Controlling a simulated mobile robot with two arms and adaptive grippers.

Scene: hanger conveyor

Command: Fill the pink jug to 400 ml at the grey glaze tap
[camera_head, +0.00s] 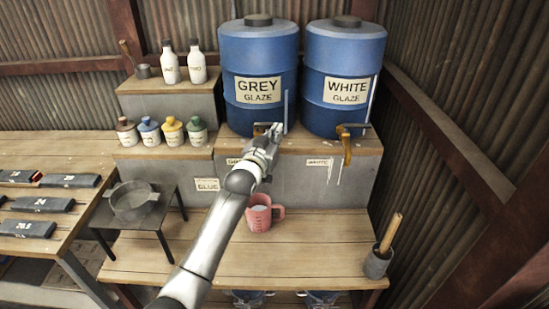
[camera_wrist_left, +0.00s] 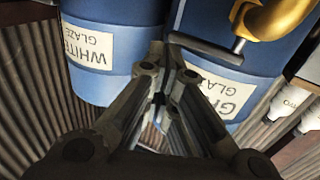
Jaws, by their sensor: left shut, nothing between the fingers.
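The pink jug (camera_head: 258,218) stands upright on the low wooden table, below the grey glaze barrel (camera_head: 240,105), its handle to the right. Something pale shows inside its rim; I cannot read the level. My left gripper (camera_head: 268,130) is shut and empty, in front of the lower part of the grey barrel and above the jug. It largely hides the grey tap in the head view. In the left wrist view, a golden tap (camera_wrist_left: 275,18) with a dark lever (camera_wrist_left: 205,47) is close to the shut fingertips (camera_wrist_left: 172,48); contact is unclear. My right gripper is out of view.
The white glaze barrel (camera_head: 345,95) with its golden tap (camera_head: 346,145) stands on the right. A dark stand (camera_head: 125,218) holds a grey bowl on the left. Table space right of the jug is clear.

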